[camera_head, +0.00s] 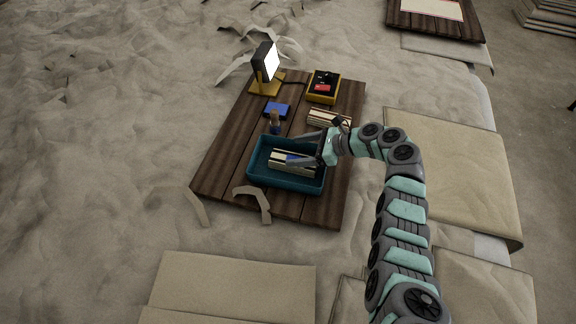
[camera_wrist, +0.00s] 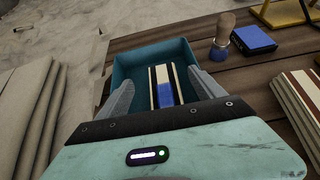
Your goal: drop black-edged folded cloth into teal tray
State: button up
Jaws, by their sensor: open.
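The teal tray (camera_head: 285,182) stands on the dark wooden board. In the wrist view its far wall (camera_wrist: 148,56) rises beyond my fingers. A cream folded cloth with dark edges and a blue patch (camera_head: 291,168) lies inside the tray. It also shows in the wrist view (camera_wrist: 164,88), between my fingers, with its near end hidden by the gripper body. My gripper (camera_head: 278,150) reaches over the tray from the right. Its two fingers (camera_wrist: 160,76) are spread apart, one on each side of the cloth, with visible gaps.
A red-and-cream striped folded cloth (camera_head: 328,118) lies behind the tray to the right. A wooden-handled brush (camera_head: 275,122), a blue box (camera_head: 277,110), a yellow case (camera_head: 324,87) and a lamp (camera_head: 267,63) stand farther back. Tan folded sheets (camera_wrist: 40,100) lie beside the board.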

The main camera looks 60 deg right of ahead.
jog(key=b+v, duration=0.1)
jog(key=v, duration=0.8)
